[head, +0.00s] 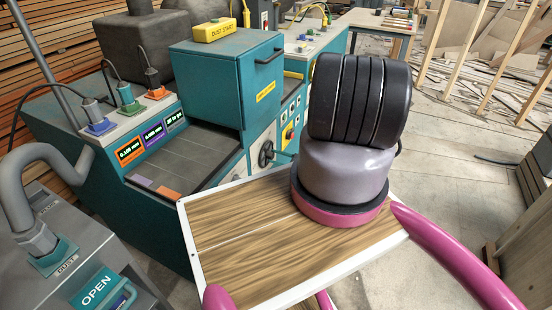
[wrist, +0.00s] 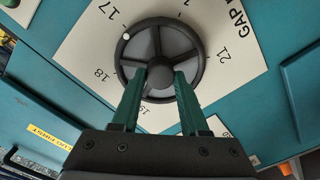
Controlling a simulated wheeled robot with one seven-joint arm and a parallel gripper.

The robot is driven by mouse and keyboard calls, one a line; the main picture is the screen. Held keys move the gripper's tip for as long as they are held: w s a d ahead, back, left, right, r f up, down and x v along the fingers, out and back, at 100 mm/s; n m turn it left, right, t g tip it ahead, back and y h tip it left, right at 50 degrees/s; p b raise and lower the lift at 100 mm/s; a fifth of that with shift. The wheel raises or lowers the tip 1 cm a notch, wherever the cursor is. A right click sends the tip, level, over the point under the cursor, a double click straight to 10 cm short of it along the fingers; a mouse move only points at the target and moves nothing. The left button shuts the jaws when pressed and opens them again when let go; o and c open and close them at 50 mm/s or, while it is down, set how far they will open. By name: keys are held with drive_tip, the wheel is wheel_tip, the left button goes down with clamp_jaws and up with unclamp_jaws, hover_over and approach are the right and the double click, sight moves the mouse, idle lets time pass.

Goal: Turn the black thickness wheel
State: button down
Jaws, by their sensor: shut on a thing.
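The black thickness wheel (wrist: 188,38) fills the upper middle of the wrist view. It has a round rim, spokes and a centre hub. A small white dot on its rim sits at upper left, near the number 17 on the pale dial plate (wrist: 90,50). Other numbers, such as 18, 19 and 21, ring the wheel. My gripper (wrist: 161,76) has its green fingers on either side of the wheel's lower spoke and hub area, shut on it. In the head view the wheel (head: 266,153) shows small on the teal machine's side.
The teal machine (head: 222,85) carries a yellow dust start box (head: 214,30) and a row of small lit displays (head: 153,135). A grey dust unit (head: 75,250) with an OPEN label stands at lower left. Open floor (head: 455,140) lies to the right, with planks beyond.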

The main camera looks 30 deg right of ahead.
drive_tip(key=shift+s+d+f+m, duration=0.1)
drive_tip(key=shift+m, duration=0.2)
drive_tip(key=shift+c, duration=2.1)
unclamp_jaws()
drive_tip(key=v, duration=1)
drive_tip(key=shift+s+d, duration=0.25)
drive_tip(key=shift+s, duration=0.05)
